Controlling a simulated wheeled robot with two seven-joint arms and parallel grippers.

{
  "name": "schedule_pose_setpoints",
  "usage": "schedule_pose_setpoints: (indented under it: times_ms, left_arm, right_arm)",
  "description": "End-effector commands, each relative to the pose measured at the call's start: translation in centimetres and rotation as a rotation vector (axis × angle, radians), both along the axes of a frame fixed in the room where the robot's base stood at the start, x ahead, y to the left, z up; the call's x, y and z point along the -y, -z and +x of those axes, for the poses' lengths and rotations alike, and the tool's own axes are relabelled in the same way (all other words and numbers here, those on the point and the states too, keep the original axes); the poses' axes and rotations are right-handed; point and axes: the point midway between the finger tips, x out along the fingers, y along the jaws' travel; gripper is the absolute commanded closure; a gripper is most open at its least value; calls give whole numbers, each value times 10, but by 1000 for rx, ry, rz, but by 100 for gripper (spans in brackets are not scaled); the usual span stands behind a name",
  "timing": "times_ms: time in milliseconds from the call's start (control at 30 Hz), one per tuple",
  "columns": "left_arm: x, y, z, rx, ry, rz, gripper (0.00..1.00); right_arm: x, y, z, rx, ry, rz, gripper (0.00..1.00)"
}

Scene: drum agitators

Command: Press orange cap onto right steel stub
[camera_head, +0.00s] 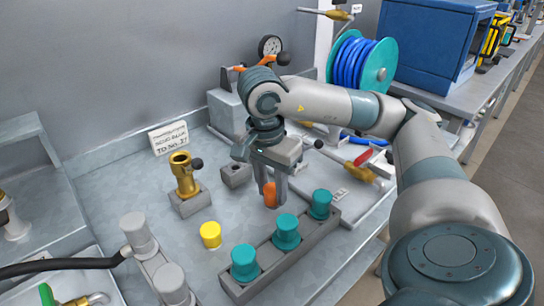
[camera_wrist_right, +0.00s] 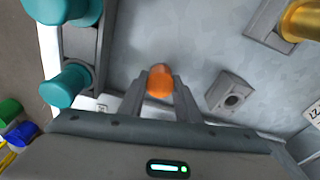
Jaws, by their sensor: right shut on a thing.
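My right gripper (camera_head: 270,193) is shut on the orange cap (camera_head: 269,196), which hangs between its fingers above the grey bench top. In the right wrist view the orange cap (camera_wrist_right: 160,83) sits between the two fingertips. A small grey block with a dark hole (camera_head: 235,175) lies behind and left of the gripper; it also shows in the right wrist view (camera_wrist_right: 231,96). I cannot tell which part is the right steel stub. My left gripper is not in view.
Several teal caps (camera_head: 286,232) stand on a grey rail in front of the gripper. A yellow cap (camera_head: 210,235) and a brass fitting (camera_head: 183,173) are to its left. Grey cylinders (camera_head: 138,233) stand at the front left. A blue hose reel (camera_head: 360,62) is behind.

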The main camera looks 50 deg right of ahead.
Motion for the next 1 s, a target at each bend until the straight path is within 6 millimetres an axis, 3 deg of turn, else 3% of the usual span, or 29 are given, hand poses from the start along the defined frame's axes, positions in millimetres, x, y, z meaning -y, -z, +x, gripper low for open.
schedule_pose_setpoints:
  times_ms: [1000]
  left_arm:
    - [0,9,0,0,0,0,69]
  right_arm:
    - [0,9,0,-2,-1,1,90]
